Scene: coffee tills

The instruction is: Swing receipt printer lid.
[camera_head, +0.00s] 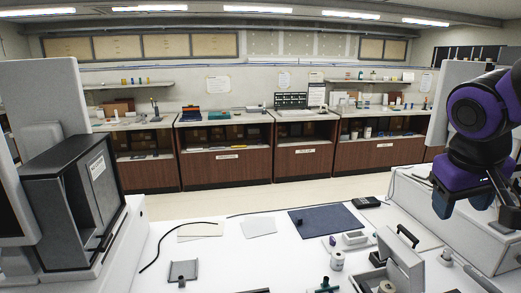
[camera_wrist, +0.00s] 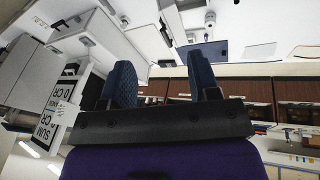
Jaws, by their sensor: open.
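What looks like the receipt printer (camera_head: 370,281) is at the bottom right of the head view, cut by the frame edge. Its pale lid panel (camera_head: 404,259) stands raised, with a black handle (camera_head: 408,237) at its top. A roll sits by the lid's foot. My gripper (camera_head: 462,202) is at the right of the head view, above the counter, to the right of the lid and apart from it. In the wrist view my gripper (camera_wrist: 163,80) shows two blue fingers spread apart with nothing between them. I cannot clearly tell the printer in the wrist view.
A long white case (camera_head: 462,222) stands on the right. A large grey-black box (camera_head: 75,205) stands at left. The white counter's centre is fairly clear.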

